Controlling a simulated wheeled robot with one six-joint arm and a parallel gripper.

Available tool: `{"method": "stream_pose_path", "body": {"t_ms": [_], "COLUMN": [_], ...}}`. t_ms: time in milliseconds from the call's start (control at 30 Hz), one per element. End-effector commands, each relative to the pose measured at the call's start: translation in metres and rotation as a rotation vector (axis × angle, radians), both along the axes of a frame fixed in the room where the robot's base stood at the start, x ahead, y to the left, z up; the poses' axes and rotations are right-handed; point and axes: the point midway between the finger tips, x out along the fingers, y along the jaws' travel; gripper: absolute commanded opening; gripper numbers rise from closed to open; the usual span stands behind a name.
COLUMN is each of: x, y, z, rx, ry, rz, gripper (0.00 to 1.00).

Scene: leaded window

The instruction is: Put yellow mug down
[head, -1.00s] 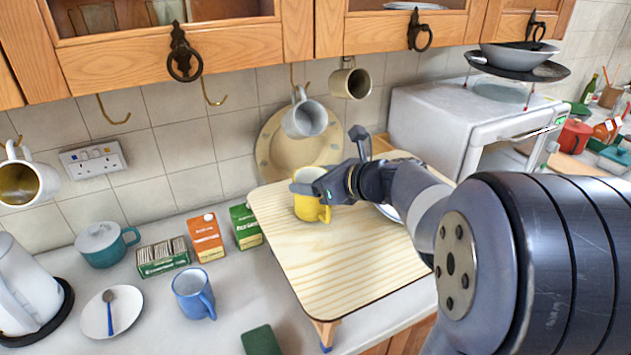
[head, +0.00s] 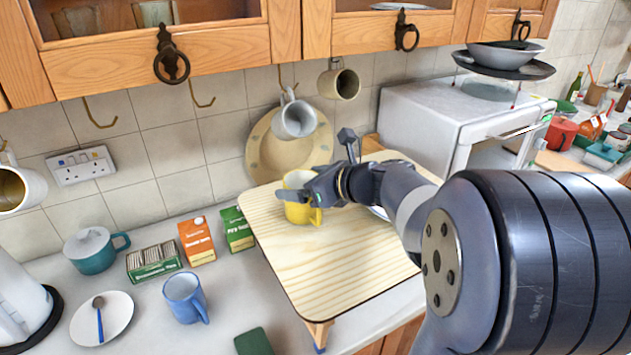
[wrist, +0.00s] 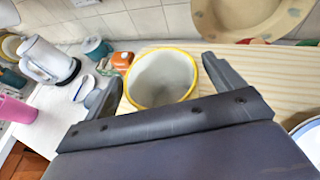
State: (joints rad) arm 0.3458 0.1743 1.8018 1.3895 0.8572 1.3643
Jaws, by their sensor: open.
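The yellow mug (head: 303,213) stands upright on the pale wooden board (head: 300,270), near its back left part. In the wrist view its round yellow rim and pale, empty inside (wrist: 162,80) show from above. My gripper (head: 300,194) is at the mug, with its jaws apart. In the wrist view my gripper (wrist: 158,85) has one finger on each side of the mug, with a gap at the right finger. Whether the left finger touches the mug is unclear. My fingers and wrist hide part of the mug in the head view.
A plate (head: 378,211) lies behind my arm on the board. Grey (head: 295,119) and beige (head: 338,83) mugs hang on hooks above. A blue mug (head: 185,297), cartons (head: 197,241) and a teal pot (head: 93,250) stand left. The board's front is clear.

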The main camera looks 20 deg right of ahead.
Motion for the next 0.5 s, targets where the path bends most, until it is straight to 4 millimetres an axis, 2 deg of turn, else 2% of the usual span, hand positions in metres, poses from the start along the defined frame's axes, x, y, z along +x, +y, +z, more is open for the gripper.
{"method": "stream_pose_path", "body": {"t_ms": [133, 500], "x": [-0.01, -0.067], "y": [-0.008, -0.047], "z": [0.008, 0.036], "rx": [-0.001, -0.003], "ry": [-0.003, -0.004], "rz": [-0.004, -0.006], "gripper": [0.89, 0.89]}}
